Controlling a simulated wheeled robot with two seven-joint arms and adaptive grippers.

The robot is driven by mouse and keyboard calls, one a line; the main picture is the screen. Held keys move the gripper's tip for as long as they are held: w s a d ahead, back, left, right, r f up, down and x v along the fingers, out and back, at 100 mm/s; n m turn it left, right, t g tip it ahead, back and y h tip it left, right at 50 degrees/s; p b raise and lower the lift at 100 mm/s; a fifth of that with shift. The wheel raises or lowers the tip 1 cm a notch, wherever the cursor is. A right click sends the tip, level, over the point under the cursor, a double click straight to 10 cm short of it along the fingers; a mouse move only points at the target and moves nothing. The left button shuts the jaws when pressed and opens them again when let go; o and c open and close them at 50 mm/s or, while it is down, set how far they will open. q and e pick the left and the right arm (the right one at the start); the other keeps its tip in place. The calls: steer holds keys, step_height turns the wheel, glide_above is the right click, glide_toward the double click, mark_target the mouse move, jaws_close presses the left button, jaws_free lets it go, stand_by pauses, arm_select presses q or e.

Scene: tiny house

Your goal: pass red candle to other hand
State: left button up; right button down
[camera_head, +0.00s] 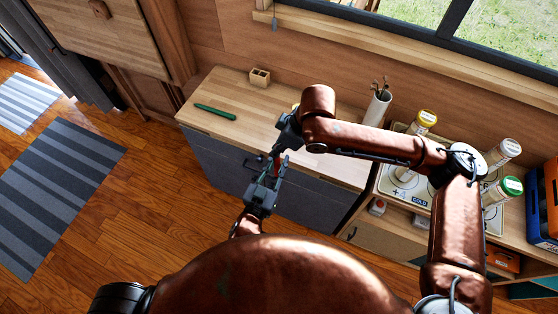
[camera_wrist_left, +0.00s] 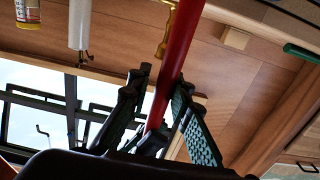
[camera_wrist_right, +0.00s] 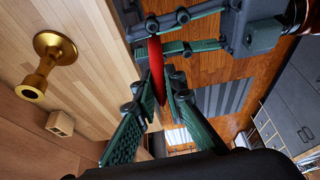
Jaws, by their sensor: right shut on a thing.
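The red candle (camera_wrist_right: 157,72) is between the fingers of my right gripper (camera_wrist_right: 155,62), which is shut on it. The candle also runs through the left wrist view (camera_wrist_left: 178,45), passing between the fingers of my left gripper (camera_wrist_left: 160,80). My left gripper is open around the candle, its fingers apart on either side. In the head view the two grippers meet above the floor in front of the counter, and the candle is mostly hidden there by the arms and fingers.
A wooden counter (camera_head: 235,95) holds a green stick (camera_head: 215,112), a small wooden block with holes (camera_head: 260,77) and a white utensil cup (camera_head: 378,105). A brass candle holder (camera_wrist_right: 52,65) stands on it. Several jars stand at the right.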

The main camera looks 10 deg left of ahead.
arm_select(q)
steer(key=shift+d, duration=0.1)
jaws_close()
arm_select(e)
steer(key=shift+a+r, duration=0.1)
steer(key=c, duration=1.9)
jaws_free()
